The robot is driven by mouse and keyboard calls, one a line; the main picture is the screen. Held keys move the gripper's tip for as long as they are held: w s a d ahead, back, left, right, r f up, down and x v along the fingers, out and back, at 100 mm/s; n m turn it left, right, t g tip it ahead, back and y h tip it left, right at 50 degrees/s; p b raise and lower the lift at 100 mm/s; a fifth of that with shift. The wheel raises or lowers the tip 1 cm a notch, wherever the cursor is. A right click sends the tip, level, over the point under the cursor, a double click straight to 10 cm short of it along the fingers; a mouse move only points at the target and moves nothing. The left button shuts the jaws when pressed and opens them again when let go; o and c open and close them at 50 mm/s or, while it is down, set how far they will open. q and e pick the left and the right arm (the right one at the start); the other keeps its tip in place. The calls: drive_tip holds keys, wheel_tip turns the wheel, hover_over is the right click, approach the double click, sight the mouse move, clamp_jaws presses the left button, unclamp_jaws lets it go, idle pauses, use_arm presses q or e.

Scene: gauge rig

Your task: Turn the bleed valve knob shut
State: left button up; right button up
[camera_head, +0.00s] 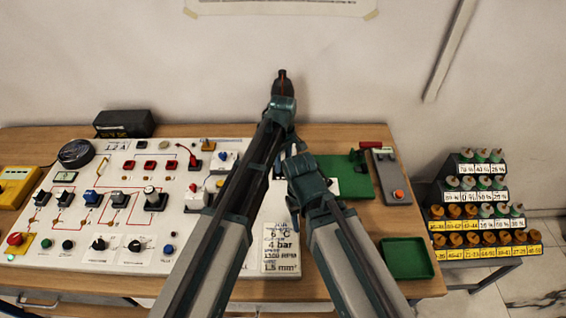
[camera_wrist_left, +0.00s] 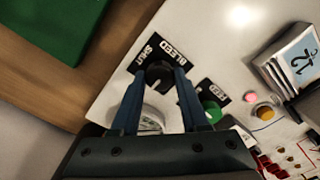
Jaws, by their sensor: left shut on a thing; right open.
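The bleed valve knob (camera_wrist_left: 159,74) is a small black knob on a black label plate (camera_wrist_left: 143,60) of the white panel, in the left wrist view. The plate's white lettering, upside down there, includes SHUT and BLEED. My left gripper (camera_wrist_left: 160,82) is shut on the knob, one blue finger on each side. I cannot tell which way the knob points. In the head view my left arm hides the knob and the left fingertips. My right gripper (camera_head: 292,154) is open, close beside the left forearm and above the panel's right part.
The white panel (camera_head: 125,258) carries several switches and knobs. A green knob (camera_wrist_left: 212,110) sits close to the left gripper. A green board (camera_head: 356,186), a grey box with an orange button (camera_head: 398,194) and a green tray (camera_head: 407,258) lie right of my arms. A stepped bottle rack (camera_head: 478,224) stands farther right.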

use_arm(q)
drive_tip(key=shift+m, duration=0.4)
clamp_jaws()
drive_tip(key=m, duration=0.8)
drive_tip(key=shift+m, duration=0.3)
drive_tip(key=m, duration=0.4)
drive_tip(key=shift+m, duration=2.2)
drive_tip(key=o, duration=1.2)
unclamp_jaws()
